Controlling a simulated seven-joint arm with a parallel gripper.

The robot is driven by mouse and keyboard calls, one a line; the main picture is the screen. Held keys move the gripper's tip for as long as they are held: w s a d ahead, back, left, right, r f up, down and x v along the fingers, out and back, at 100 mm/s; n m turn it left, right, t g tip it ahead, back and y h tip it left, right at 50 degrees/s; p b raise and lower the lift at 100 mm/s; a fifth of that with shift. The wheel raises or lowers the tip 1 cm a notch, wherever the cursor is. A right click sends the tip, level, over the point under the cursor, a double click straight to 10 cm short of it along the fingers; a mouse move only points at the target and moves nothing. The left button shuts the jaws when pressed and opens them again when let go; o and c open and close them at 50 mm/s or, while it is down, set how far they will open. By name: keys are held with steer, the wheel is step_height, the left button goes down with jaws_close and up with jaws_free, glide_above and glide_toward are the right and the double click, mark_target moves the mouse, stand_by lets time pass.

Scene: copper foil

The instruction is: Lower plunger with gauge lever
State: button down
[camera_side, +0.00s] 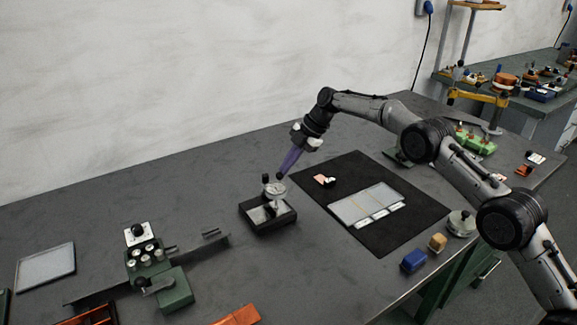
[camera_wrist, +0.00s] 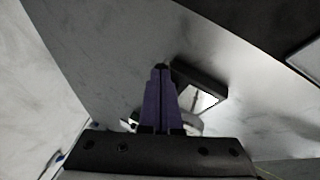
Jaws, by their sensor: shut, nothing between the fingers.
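The gauge (camera_side: 275,189) has a round pale dial and stands on a small dark base with a light plate (camera_side: 257,215), near the middle of the table. A small black knob (camera_side: 266,178) sticks up at the dial's upper left; I cannot tell whether it is the lever. My gripper (camera_side: 281,176) has purple fingers, shut and empty, slanting down with the tips close to the top of the dial. I cannot tell if they touch. In the wrist view the shut fingers (camera_wrist: 161,68) hide most of the gauge; part of its dark base (camera_wrist: 200,80) shows. The plunger is not clearly visible.
A black mat (camera_side: 400,235) with a pale tray (camera_side: 366,203) and a small copper-coloured piece (camera_side: 322,180) lies right of the gauge. A blue block (camera_side: 413,261), a tan block (camera_side: 437,242) and a round metal weight (camera_side: 461,223) stand near the edge. A green fixture (camera_side: 160,275) stands left.

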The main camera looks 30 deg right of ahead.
steer(key=shift+w+a, duration=0.15)
steer(key=shift+w, duration=0.4)
stand_by(0.8)
steer(key=d+f+v, duration=0.1)
steer(key=v, duration=1.2)
steer(key=shift+s+d, duration=0.25)
steer(key=shift+d, duration=0.15)
